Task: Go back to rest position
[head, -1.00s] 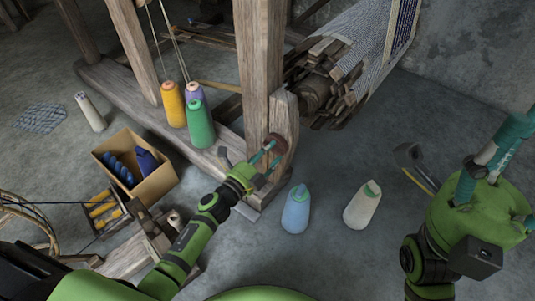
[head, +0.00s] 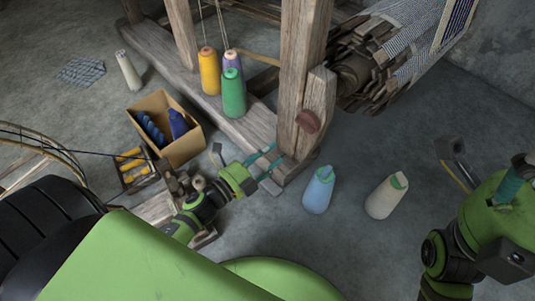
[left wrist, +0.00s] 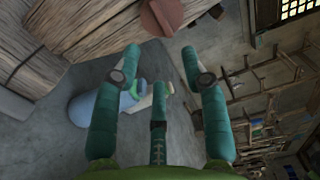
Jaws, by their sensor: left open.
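My left gripper (head: 272,165) is open and empty, low beside the foot of the loom's wooden post (head: 302,75). In the left wrist view its teal fingers (left wrist: 160,68) stand apart with nothing between them. A round brown knob (head: 309,121) on the post is clear of the fingers. The knob also shows at the top of the left wrist view (left wrist: 160,17). My right gripper (head: 482,178) is at the right edge, partly cut off and hidden by its own housing; its opening is unclear.
Yellow (head: 209,72), purple and green (head: 233,93) cones stand on the loom's beam. A cardboard box (head: 185,147) of blue yarn is at left. Open floor lies right of the loom.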

